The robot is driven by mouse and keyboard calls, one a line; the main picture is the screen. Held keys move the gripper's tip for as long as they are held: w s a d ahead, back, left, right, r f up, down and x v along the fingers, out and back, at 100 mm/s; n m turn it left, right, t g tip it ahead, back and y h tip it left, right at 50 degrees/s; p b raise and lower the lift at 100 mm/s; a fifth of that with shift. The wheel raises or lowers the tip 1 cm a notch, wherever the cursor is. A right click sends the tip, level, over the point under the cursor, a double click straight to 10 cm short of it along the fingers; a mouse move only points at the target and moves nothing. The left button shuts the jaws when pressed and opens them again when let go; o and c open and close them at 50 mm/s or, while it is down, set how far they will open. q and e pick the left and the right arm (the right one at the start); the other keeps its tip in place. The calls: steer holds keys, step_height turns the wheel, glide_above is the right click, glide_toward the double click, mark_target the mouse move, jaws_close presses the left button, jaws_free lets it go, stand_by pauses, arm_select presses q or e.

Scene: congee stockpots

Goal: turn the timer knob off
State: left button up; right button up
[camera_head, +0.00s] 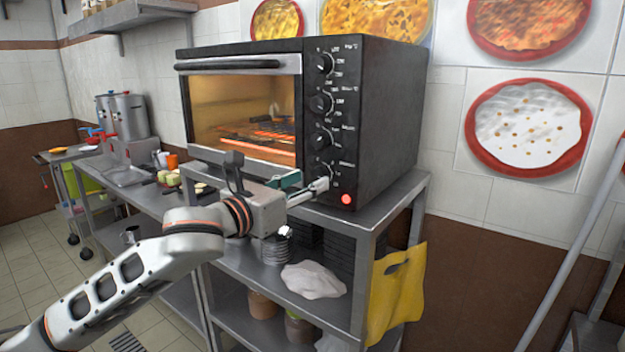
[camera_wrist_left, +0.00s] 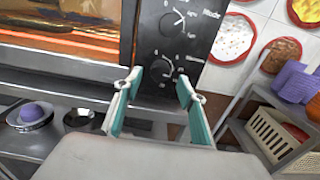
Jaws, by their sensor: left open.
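A black toaster oven (camera_head: 388,115) stands on a metal shelf, its inside lit orange. Several round black knobs run down its right-hand panel. The lowest, apparently the timer knob (camera_head: 322,171), has a label too small to read surely. In the left wrist view this timer knob (camera_wrist_left: 164,69) shows just beyond the fingers, its white pointer facing roughly up. My left gripper (camera_head: 318,188) is at the lower panel, close to this knob. In the wrist view the left gripper (camera_wrist_left: 161,86) has its green-padded fingers apart, with nothing held between them. Contact cannot be told. My right gripper is not in view.
A knob marked Mode (camera_wrist_left: 178,18) sits just above the timer knob. A red lamp (camera_head: 347,199) glows at the panel's lower corner. A metal counter (camera_head: 135,197) with pots stretches to the left.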

mark_target(319, 174)
arm_select(q)
steer(key=shift+x, duration=1.3)
